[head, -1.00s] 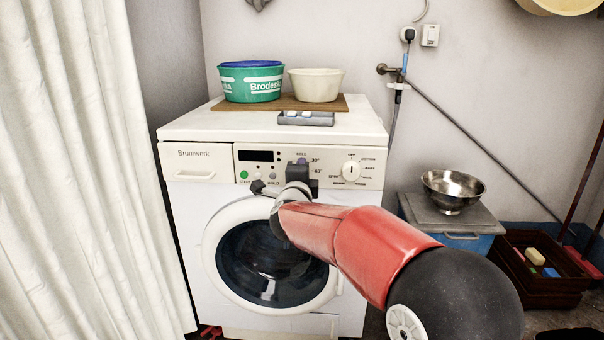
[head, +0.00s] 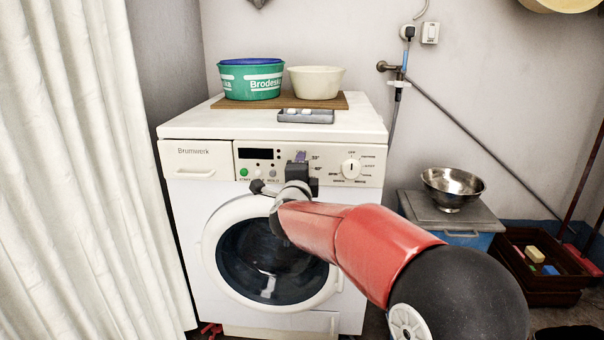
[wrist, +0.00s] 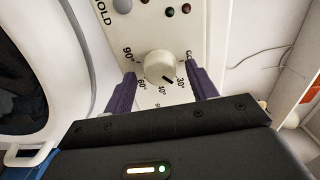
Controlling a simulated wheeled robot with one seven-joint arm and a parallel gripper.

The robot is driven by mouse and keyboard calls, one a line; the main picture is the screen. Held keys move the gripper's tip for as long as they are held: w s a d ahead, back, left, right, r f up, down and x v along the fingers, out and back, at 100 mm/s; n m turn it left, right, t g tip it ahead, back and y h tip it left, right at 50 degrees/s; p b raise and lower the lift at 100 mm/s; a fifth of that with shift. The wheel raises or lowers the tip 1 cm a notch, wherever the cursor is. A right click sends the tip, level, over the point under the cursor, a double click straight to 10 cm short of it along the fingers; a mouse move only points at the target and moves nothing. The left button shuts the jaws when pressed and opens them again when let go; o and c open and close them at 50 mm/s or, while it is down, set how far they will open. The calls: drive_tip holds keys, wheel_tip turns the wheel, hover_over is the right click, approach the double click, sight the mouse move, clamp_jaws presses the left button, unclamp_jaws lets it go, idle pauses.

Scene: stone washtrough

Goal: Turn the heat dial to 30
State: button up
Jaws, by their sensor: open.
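The heat dial (wrist: 159,66) is a round cream knob in the wrist view, with 90, 60, 40 and 30 marked around it. My gripper (wrist: 162,84) is open, with one purple finger on each side of the dial. Gaps show between the fingers and the knob. In the head view my gripper (head: 299,165) is at the control panel of the white washing machine (head: 190,235) and hides the dial.
A second, larger dial (head: 351,168) sits to the right on the panel. Several small buttons are near the heat dial. The round door (head: 210,250) is below my gripper. Tubs (head: 315,82) and a grey tray (head: 306,116) stand on top. A metal bowl (head: 452,190) is at right.

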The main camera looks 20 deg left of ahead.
drive_tip(key=v, duration=0.7)
drive_tip(key=shift+b, duration=0.4)
drive_tip(key=shift+s, duration=0.1)
drive_tip(key=s+d+r+n+g+y+p, duration=0.1)
drive_tip(key=s+d+r+n+g, duration=0.1)
drive_tip(key=s+d+n, duration=0.45)
drive_tip(key=s+d+r+n+g+y+p, duration=0.1)
drive_tip(key=d+n+g, duration=0.2)
drive_tip(key=d, duration=0.7)
drive_tip(key=s+d+f+n+g+h+p, duration=0.1)
drive_tip(key=s+d+f, duration=0.4)
drive_tip(key=s+d, duration=0.5)
drive_tip(key=s+d+f+n+g+h+p, duration=0.1)
drive_tip(key=s+d+f+n+g+h, duration=0.3)
drive_tip(key=s+d, duration=0.7)
wheel_tip(320, 180, down, 2)
drive_tip(key=shift+s+d+f+g+h, duration=0.1)
drive_tip(key=shift+s+d+g+h, duration=0.3)
drive_tip(key=shift+s+g, duration=0.7)
drive_tip(key=shift+a+n, duration=0.1)
drive_tip(key=shift+n, duration=0.15)
